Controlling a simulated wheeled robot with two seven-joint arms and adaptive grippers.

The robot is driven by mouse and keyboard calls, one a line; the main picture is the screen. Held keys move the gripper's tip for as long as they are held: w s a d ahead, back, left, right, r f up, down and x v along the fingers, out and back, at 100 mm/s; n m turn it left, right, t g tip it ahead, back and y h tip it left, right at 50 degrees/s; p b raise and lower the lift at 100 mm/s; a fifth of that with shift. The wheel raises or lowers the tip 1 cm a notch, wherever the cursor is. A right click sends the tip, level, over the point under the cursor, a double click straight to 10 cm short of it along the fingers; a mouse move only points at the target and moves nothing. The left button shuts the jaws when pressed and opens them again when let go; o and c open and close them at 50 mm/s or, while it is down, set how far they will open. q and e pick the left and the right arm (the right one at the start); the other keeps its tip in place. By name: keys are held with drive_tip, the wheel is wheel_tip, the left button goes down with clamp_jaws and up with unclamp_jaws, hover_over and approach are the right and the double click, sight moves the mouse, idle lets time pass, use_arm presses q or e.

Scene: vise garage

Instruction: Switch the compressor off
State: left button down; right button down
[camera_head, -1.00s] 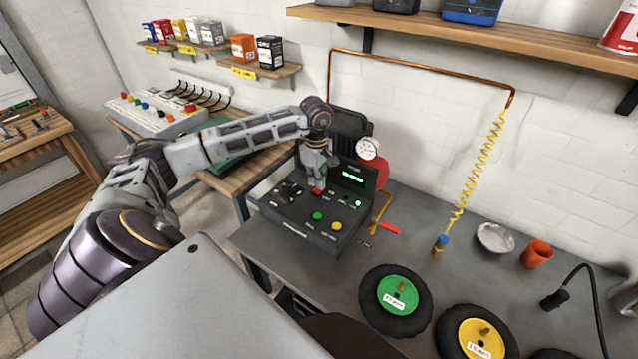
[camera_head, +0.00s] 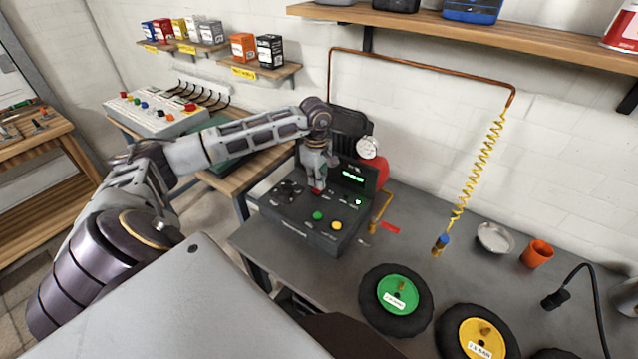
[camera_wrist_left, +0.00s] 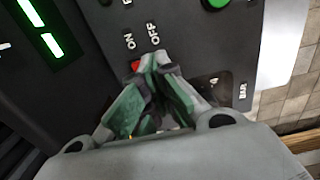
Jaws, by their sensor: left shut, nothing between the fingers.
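The compressor's dark control panel (camera_head: 290,221) stands on the grey workbench, with a lit green display, a green button (camera_head: 317,216) and a yellow button (camera_head: 336,226). My left gripper (camera_head: 317,188) is shut and empty, pointing down over the panel. In the left wrist view its fingertips (camera_wrist_left: 155,62) are at a red switch (camera_wrist_left: 136,65) beside the ON and OFF labels (camera_wrist_left: 154,33). The fingers hide most of the switch, so I cannot tell its position or whether they touch it. The red tank (camera_head: 382,172) and a white gauge (camera_head: 368,147) are behind the panel. My right gripper is out of view.
A green-hubbed wheel (camera_head: 396,301) and a yellow-hubbed wheel (camera_head: 477,334) lie on the workbench (camera_head: 440,282). A yellow coiled hose (camera_head: 477,170) hangs at the right, near a metal dish (camera_head: 495,238) and an orange cup (camera_head: 537,254). A button console (camera_head: 155,116) stands at the left.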

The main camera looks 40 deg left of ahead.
sight(316, 190)
use_arm(q)
drive_tip(key=shift+f+b, duration=0.7)
drive_tip(key=shift+f, duration=0.3)
idle(1.2)
drive_tip(key=shift+r, duration=0.15)
drive_tip(key=shift+r+p, duration=1.95)
drive_tip(key=shift+r, duration=1.45)
drive_tip(key=shift+s, duration=0.1)
